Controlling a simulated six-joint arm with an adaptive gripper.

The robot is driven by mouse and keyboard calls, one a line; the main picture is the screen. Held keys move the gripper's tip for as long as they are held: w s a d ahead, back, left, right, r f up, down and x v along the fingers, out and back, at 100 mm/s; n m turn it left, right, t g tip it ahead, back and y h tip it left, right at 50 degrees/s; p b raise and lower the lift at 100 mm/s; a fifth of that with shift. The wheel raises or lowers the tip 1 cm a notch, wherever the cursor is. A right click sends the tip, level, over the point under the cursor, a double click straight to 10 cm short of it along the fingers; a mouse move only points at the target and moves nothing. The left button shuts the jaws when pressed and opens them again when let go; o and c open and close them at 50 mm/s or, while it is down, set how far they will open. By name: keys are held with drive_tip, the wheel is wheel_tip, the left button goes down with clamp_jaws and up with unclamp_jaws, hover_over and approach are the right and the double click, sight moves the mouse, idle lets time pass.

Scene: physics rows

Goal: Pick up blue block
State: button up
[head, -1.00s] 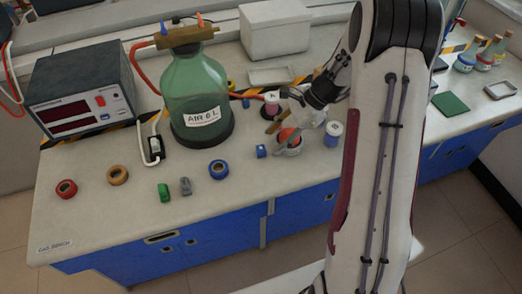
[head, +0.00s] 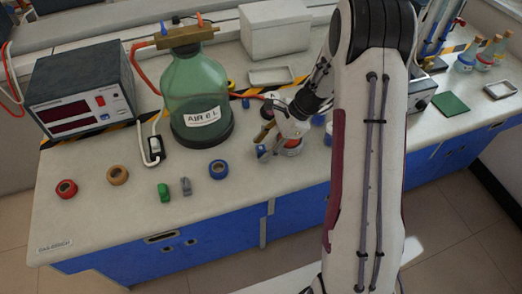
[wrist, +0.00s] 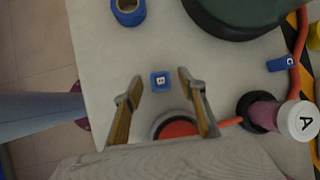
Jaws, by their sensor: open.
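A small blue block (wrist: 161,82) marked with a light label lies on the bench between and just ahead of my fingertips in the wrist view. In the head view the blue block (head: 262,152) is partly hidden at my gripper's fingers. My gripper (wrist: 160,78) is open, its two fingers on either side of the block, with nothing held. It also shows in the head view (head: 275,147), low over the bench. Whether the fingers touch the block cannot be told.
A second blue piece marked C (wrist: 281,65) lies to the right by a red hose. A pot with an orange-red top (wrist: 178,127) is below the block, between the fingers.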

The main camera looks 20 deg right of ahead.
sight(264, 148)
drive_tip(key=c, duration=1.1)
drive_tip(key=shift+o, duration=0.2)
drive_tip(key=shift+r, duration=0.1)
drive_tip(key=shift+r, duration=1.5)
drive_tip(key=shift+s+r, duration=0.1)
drive_tip(key=shift+r, duration=0.15)
drive_tip(key=s, duration=1.7)
drive_tip(key=shift+s, duration=0.4)
